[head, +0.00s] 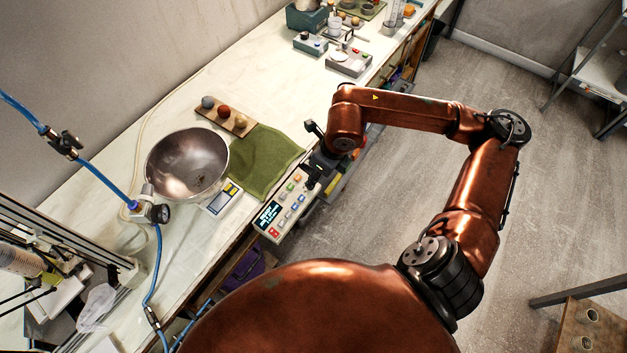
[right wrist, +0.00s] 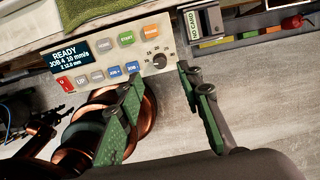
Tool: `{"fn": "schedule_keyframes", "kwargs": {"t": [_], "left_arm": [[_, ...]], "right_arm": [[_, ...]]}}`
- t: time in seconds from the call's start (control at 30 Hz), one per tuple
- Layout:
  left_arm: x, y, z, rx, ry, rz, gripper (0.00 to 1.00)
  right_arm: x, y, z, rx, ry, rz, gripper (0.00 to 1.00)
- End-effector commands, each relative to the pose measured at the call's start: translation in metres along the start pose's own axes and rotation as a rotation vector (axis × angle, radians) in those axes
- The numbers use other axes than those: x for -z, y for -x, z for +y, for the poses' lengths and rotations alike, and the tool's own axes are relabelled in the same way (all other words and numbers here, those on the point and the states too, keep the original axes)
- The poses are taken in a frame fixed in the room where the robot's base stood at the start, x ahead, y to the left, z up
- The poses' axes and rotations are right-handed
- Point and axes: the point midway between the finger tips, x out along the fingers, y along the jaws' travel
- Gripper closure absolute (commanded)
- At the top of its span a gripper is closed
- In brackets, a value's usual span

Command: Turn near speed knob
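The control panel (head: 270,228) is a pale box on the front edge of the bench, also in the right wrist view (right wrist: 100,62). Its display (right wrist: 78,62) reads READY, with 10 mm/s. The speed knob (right wrist: 159,61) is small, dark and round, on the panel's right end with a number scale around it. My right gripper (right wrist: 160,77) is open, with one green-padded finger on each side of the knob's line. I cannot tell whether the fingers touch it. In the head view my right gripper (head: 318,168) covers the knob's end of the panel. My left gripper is not in view.
Several coloured buttons (right wrist: 126,39) sit beside the knob. A card slot unit (right wrist: 204,22) stands right of the panel. A green cloth (head: 262,160), metal bowl (head: 187,165) and small scale (head: 222,197) lie behind it. The floor in front is open.

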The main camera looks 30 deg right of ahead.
Motion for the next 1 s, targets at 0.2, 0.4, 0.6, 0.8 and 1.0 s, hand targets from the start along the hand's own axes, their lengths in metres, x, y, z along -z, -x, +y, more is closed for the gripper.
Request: {"fn": "schedule_keyframes", "kwargs": {"t": [0.2, 0.4, 0.6, 0.8, 1.0], "left_arm": [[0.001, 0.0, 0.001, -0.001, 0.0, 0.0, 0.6], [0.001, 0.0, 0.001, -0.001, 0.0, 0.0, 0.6], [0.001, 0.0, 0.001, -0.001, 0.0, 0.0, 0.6], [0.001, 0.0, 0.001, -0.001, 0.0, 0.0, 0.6], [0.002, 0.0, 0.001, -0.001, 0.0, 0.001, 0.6]], "right_arm": [[-0.001, 0.04, -0.001, 0.002, 0.0, -0.002, 0.66], [0.0, 0.056, 0.0, 0.0, 0.0, 0.0, 0.66], [0.0, 0.057, 0.0, -0.001, 0.0, 0.001, 0.66], [0.0, 0.057, 0.0, -0.001, 0.0, 0.001, 0.66], [0.0, 0.057, 0.0, -0.001, 0.0, 0.001, 0.66]]}}
